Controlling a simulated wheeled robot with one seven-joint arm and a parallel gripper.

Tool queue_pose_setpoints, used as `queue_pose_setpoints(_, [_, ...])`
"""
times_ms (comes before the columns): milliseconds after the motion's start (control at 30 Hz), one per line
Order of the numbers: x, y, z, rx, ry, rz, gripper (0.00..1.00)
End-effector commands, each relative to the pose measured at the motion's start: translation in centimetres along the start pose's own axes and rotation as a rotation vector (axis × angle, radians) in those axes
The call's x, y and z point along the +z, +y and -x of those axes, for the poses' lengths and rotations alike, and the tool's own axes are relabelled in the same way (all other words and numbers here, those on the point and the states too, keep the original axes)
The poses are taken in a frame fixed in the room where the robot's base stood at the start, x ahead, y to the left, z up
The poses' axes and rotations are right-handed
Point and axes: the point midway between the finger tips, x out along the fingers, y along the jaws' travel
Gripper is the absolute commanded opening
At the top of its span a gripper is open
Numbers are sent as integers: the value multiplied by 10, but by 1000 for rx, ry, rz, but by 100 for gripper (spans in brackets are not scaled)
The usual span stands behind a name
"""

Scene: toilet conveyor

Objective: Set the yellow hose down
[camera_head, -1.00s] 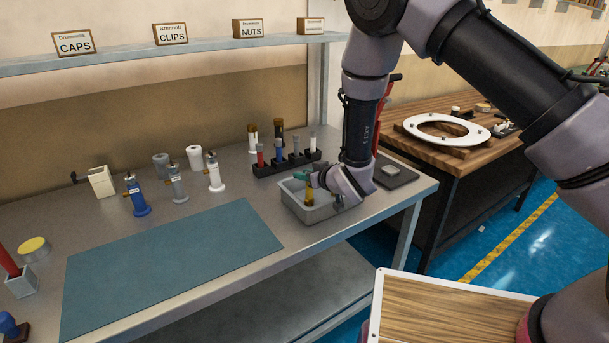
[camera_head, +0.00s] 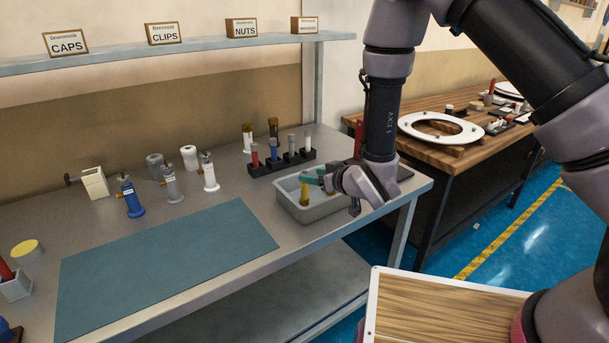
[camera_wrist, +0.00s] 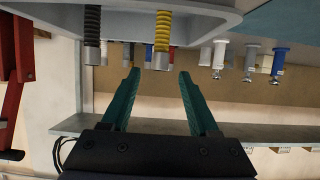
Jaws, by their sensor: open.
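The yellow hose (camera_head: 304,194) stands upright in a grey tray (camera_head: 309,213) near the right end of the metal bench. In the wrist view, which is upside down, it shows as a ribbed yellow hose (camera_wrist: 163,32) with a metal end. My gripper (camera_head: 312,178) has teal fingers and is at the tray, beside the hose's upper end. In the wrist view my gripper (camera_wrist: 158,77) is open and empty, its fingertips spread apart. The hose's metal end lies just beyond them, clear of both fingers. My wrist hides part of the tray.
A dark grey hose (camera_wrist: 92,30) stands beside the yellow one. A black rack (camera_head: 283,162) with several coloured cylinders stands behind the tray. Blue, grey and white fittings (camera_head: 131,198) stand farther left. The blue-green mat (camera_head: 165,265) is bare.

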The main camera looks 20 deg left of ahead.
Motion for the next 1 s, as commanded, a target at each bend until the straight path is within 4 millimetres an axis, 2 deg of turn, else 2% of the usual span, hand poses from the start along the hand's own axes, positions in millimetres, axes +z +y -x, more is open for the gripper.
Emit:
queue_pose_setpoints(100, [0, 0, 20, 0, -1, -1, 61])
queue_pose_setpoints(200, [0, 1, 31, 1, 0, -1, 61])
queue_pose_setpoints(467, [0, 0, 38, 0, 1, 0, 61])
queue_pose_setpoints(567, [-6, 6, 39, 13, -1, -10, 61])
queue_pose_setpoints(667, [-25, 29, 44, 61, -10, -47, 61])
queue_pose_setpoints(767, [-56, 71, 60, 144, -35, -121, 61])
queue_pose_setpoints(867, [-90, 117, 89, 235, -71, -211, 61])
queue_pose_setpoints(1000, [-125, 172, 145, 345, -126, -338, 61])
